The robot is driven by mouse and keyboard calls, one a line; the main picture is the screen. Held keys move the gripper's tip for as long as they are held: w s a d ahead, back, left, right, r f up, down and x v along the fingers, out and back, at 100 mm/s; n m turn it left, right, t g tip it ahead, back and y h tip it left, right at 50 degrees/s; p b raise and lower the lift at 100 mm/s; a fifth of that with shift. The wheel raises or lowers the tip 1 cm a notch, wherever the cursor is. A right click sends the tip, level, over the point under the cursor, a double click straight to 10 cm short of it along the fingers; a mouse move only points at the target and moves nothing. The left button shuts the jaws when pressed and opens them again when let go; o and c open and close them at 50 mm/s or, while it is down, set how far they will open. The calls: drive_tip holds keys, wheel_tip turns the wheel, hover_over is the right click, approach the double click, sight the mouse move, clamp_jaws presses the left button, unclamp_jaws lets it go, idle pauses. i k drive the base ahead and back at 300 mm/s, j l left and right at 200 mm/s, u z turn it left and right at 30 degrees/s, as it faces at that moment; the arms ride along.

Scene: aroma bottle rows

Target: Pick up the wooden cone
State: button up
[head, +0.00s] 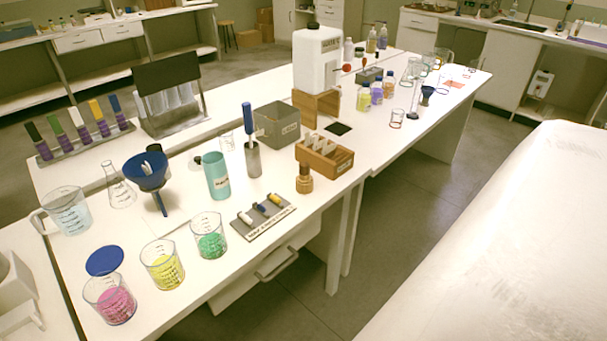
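A small brown, wood-coloured piece (304,178) stands upright on the white bench (330,205), near its front edge. It narrows toward the top and is the closest match I see to a wooden cone; its exact shape is too small to tell. It stands in front of a wooden box of cards (325,163) and right of a small grey rack (262,222) holding several short coloured pieces. My gripper is not in view, so its state and distance from the piece do not show.
Beakers of pink (110,301), yellow (162,268) and green (209,238) stand at the front left. A teal cup (217,178), a grey bin (277,128) and a blue funnel (147,172) stand behind. A drawer handle (277,265) juts out below the bench edge.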

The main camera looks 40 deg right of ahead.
sight(305, 177)
drive_tip(key=i+j, duration=0.1)
drive_tip(key=j, duration=0.2)
drive_tip(key=i+j, duration=0.1)
drive_tip(key=j, duration=0.15)
drive_tip(key=i+j, duration=0.1)
drive_tip(key=j, duration=0.2)
drive_tip(key=j+z, duration=0.15)
drive_tip(key=z, duration=0.3)
drive_tip(key=j+z, duration=0.2)
drive_tip(key=z, duration=0.3)
drive_tip(key=i+z, duration=0.15)
drive_tip(key=z, duration=0.25)
drive_tip(key=i+z, duration=0.1)
drive_tip(key=z, duration=0.3)
drive_tip(key=i, duration=0.3)
